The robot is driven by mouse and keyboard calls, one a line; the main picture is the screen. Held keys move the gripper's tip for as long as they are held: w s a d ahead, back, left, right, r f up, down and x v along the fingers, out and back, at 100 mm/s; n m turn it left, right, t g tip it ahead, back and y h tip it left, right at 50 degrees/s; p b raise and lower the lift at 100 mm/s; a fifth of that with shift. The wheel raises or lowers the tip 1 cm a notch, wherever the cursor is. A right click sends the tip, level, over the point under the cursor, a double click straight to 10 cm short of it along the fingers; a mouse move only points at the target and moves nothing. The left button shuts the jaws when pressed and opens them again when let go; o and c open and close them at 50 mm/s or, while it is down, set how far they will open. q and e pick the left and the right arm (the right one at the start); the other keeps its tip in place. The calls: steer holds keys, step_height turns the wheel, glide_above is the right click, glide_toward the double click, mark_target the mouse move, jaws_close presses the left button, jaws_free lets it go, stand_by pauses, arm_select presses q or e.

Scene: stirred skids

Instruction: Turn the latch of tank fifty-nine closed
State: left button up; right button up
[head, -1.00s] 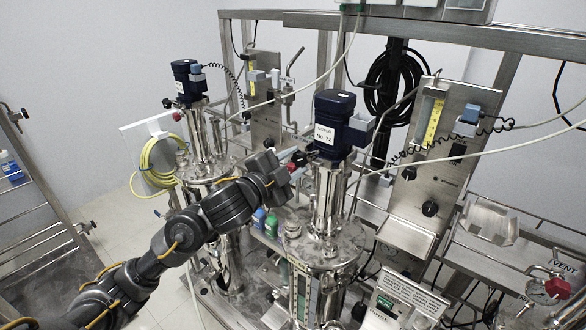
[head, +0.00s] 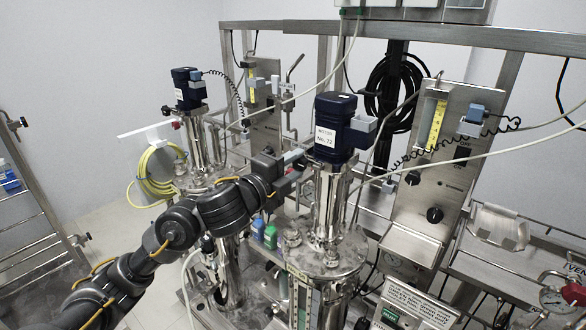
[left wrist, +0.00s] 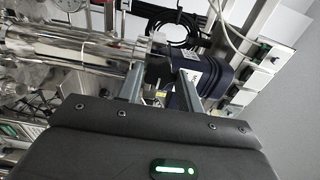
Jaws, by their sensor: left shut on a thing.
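The near tank (head: 325,262) is a steel vessel with a steel column and a dark blue motor (head: 335,128) on top, labelled "No. 72". I cannot read a fifty-nine anywhere. My left gripper (head: 293,160) is at the left side of the column, just below the motor. It is shut on a small part there, apparently the latch, with a bit of red (head: 289,171) by the fingers. In the left wrist view the gripper (left wrist: 161,84) has its fingers apart in front of the column and motor; the held part is mostly hidden. My right gripper is out of view.
A similar tank with a blue motor (head: 188,88) stands behind to the left, beside a coiled yellow hose (head: 157,170). A steel panel (head: 440,160) with knobs is to the right. Pale hoses cross near the near motor. Green and blue bottles (head: 264,233) stand below my arm.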

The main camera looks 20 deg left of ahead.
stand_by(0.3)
arm_select(q)
steer(key=o, duration=1)
steer(key=p+v, duration=0.8)
steer(key=v, duration=0.2)
steer(key=shift+s, duration=0.4)
steer(key=shift+f, duration=0.1)
